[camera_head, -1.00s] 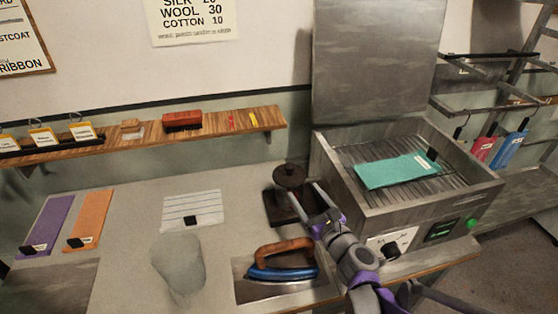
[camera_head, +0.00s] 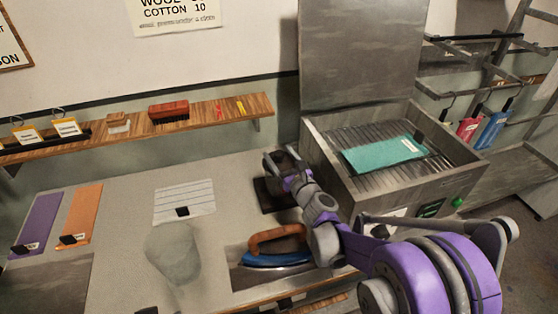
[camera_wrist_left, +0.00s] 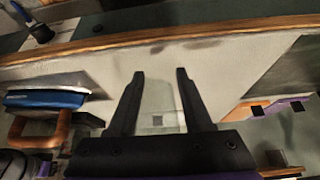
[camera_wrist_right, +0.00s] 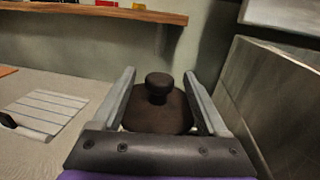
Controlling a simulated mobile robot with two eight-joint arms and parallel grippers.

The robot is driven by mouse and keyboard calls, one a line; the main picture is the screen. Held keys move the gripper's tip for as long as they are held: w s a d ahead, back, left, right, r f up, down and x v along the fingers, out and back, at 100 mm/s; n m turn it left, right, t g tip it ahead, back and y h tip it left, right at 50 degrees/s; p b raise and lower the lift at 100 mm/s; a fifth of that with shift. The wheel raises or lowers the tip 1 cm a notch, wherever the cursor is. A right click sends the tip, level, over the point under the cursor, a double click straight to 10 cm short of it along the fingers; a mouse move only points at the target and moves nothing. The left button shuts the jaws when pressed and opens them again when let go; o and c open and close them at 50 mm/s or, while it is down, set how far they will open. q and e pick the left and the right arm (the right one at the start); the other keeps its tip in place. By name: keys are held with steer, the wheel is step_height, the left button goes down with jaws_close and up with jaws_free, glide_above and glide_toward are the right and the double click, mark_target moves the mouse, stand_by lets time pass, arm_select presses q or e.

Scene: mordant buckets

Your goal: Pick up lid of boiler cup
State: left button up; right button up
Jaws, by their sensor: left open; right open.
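The dark brown lid (camera_wrist_right: 158,100), a round disc with a knob on top, lies between the two fingers of my right gripper (camera_wrist_right: 158,78) in the right wrist view. These fingers are open on either side of it; I cannot tell whether they touch it. In the head view my right gripper (camera_head: 284,160) is over the dark boiler stand (camera_head: 268,196) and hides most of the lid. The cup under the lid is hidden. My left gripper (camera_wrist_left: 160,73) is open and empty above the counter in the left wrist view.
The grey metal box (camera_head: 322,165) with a green cloth (camera_head: 385,154) and raised cover stands close right of my right gripper. An iron (camera_head: 278,246) lies in front. A wooden shelf (camera_head: 215,114) runs behind. A translucent grey shape (camera_head: 172,252) is on the counter.

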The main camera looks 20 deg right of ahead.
steer(key=shift+w+a, duration=0.1)
steer(key=shift+w, duration=0.2)
steer(key=shift+s, duration=0.15)
steer(key=shift+c, duration=0.7)
jaws_close()
